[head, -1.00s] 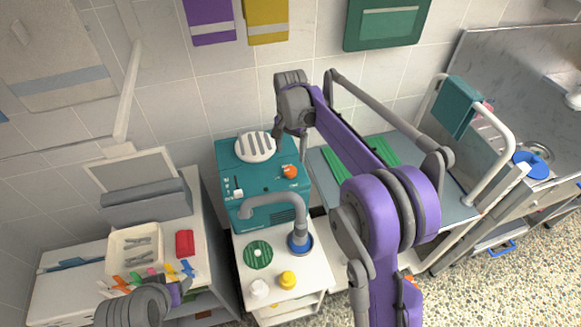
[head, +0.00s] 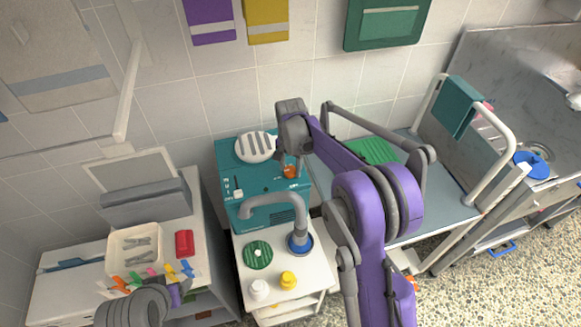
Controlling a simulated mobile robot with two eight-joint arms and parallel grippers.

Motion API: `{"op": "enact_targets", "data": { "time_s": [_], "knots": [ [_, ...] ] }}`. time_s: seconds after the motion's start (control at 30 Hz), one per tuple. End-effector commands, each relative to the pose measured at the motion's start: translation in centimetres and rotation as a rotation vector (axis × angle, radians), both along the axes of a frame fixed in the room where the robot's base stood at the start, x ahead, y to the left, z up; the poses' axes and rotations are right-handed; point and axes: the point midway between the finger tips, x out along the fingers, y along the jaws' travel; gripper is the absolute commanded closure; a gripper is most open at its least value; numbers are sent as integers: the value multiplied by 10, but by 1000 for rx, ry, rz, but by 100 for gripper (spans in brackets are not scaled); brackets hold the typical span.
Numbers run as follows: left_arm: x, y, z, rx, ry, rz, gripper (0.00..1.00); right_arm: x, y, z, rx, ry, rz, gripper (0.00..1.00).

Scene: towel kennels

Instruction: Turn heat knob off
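The orange heat knob (head: 290,172) is on the top right of the teal dryer unit (head: 225,155), which stands against the tiled wall. My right gripper (head: 291,163) hangs just above the knob from the upper right, its fingers at the knob and partly covering it. I cannot tell whether it touches the knob, or how far apart the fingers are. A slider switch (head: 238,193) with small markings is on the unit's left side. My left gripper (head: 178,292) is at the lower left, near the clips; its fingers are too small to read.
A grey hose nozzle (head: 270,198) arches in front of the unit, over a white cart (head: 320,270) with a green brush disc and two bottles. A tray (head: 118,243), red box (head: 184,243) and coloured clips are at left. A grooming table (head: 455,205) is at right.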

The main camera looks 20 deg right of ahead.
Motion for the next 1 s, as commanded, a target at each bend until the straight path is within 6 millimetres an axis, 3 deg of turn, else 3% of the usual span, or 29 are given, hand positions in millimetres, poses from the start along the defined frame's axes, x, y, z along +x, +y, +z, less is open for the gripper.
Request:
{"op": "enact_targets", "data": {
  "time_s": [0.03,0.3,0.67,1.0],
  "knots": [
    [0,0,0,0,0,0,35,0,0,0,0,0,0,54],
    [0,0,0,0,0,0,35,0,0,0,0,0,0,100],
    [-2,0,-4,0,3,0,35,0,0,0,0,0,58,100],
    [-7,0,-16,0,13,0,35,0,0,-1,0,0,308,100]
  ]
}}
